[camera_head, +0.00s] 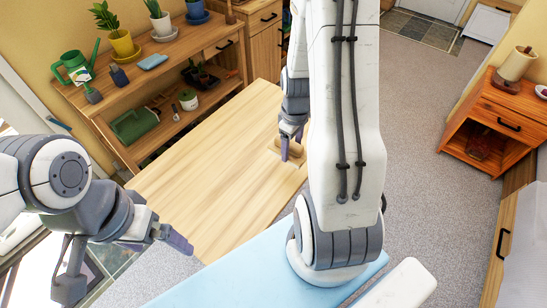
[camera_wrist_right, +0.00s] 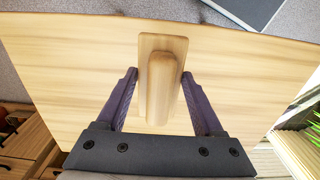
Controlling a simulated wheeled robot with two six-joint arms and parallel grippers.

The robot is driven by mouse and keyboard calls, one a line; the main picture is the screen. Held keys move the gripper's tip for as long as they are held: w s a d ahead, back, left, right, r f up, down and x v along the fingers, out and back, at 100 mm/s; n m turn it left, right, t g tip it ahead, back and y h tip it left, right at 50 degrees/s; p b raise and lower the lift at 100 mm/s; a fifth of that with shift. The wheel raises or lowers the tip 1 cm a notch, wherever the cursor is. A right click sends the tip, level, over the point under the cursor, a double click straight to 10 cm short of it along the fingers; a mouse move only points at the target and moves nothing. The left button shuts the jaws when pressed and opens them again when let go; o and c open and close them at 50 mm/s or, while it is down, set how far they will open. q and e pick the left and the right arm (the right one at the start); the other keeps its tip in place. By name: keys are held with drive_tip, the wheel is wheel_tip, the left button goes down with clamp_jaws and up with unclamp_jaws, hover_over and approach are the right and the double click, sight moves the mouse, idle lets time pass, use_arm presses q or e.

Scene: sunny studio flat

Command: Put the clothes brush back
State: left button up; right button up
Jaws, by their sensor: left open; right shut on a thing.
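The clothes brush (camera_wrist_right: 161,85) is a pale wooden block with a raised rounded handle. In the right wrist view it lies between the two fingers of my right gripper (camera_wrist_right: 160,75), with the wooden table top (camera_wrist_right: 75,60) behind it. In the head view the brush (camera_head: 296,152) is at the table's right edge, under my right gripper (camera_head: 290,140), which is shut on it. I cannot tell whether the brush touches the table (camera_head: 205,180). My left gripper (camera_head: 168,238) is open and empty near the table's front left corner. My right arm hides part of the view.
A wooden shelf unit (camera_head: 200,45) with potted plants and a green watering can (camera_head: 74,67) stands at the back left. A light blue surface (camera_head: 215,275) lies in front of the table. An orange-brown cabinet (camera_head: 500,115) stands right. Most of the table top is clear.

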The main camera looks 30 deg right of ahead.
sight(274, 146)
drive_tip(key=w+a+f, duration=0.1)
drive_tip(key=w, duration=0.1)
drive_tip(key=w+a+f, duration=0.2)
drive_tip(key=shift+w+a+p, duration=0.1)
drive_tip(key=shift+p, duration=0.25)
wheel_tip(274, 146, down, 4)
drive_tip(key=shift+r+p, duration=0.1)
drive_tip(key=shift+p, duration=0.25)
drive_tip(key=shift+f, duration=0.2)
drive_tip(key=shift+f, duration=0.2)
drive_tip(key=o, duration=1.4)
drive_tip(key=shift+o, duration=0.2)
drive_tip(key=shift+r, duration=0.1)
